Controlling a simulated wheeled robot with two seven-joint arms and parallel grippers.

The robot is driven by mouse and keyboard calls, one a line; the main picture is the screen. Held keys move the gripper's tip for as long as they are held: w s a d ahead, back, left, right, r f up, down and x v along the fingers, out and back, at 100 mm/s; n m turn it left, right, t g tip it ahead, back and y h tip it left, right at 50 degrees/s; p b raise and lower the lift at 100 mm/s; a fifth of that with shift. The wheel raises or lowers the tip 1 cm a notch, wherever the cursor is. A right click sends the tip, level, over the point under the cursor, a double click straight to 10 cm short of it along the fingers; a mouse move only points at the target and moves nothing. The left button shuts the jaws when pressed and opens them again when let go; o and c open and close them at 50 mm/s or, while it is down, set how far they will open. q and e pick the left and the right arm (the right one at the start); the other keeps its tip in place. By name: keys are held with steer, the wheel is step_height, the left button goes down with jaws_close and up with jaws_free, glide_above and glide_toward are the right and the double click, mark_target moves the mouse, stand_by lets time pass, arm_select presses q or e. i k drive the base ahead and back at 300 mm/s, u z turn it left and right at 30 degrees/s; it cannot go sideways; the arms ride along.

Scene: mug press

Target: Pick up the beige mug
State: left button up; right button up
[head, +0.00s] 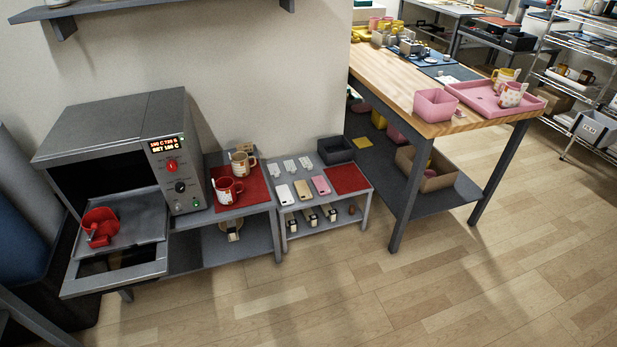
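A beige mug (242,164) with a patterned side stands upright at the back of a red mat (257,188) on the grey bench right of the oven-like machine. Another pale object, perhaps a mug (232,231), is on the shelf below. Neither of my grippers shows in the head view.
The grey machine (110,120) has its front tray pulled out with a red holder (100,225) on it. A low table (360,205) with phone cases and a dark bin (335,150) stands to the right. A wooden-topped workbench (385,75) is further right. The floor in front is clear.

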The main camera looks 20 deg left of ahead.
mark_target(237, 157)
steer(key=u, duration=1.15)
steer(key=k, duration=0.1)
steer(key=z, duration=1.05)
steer(key=i, duration=2.05)
steer(key=u, duration=2)
steer(key=i, duration=0.75)
steer(key=u, duration=0.85)
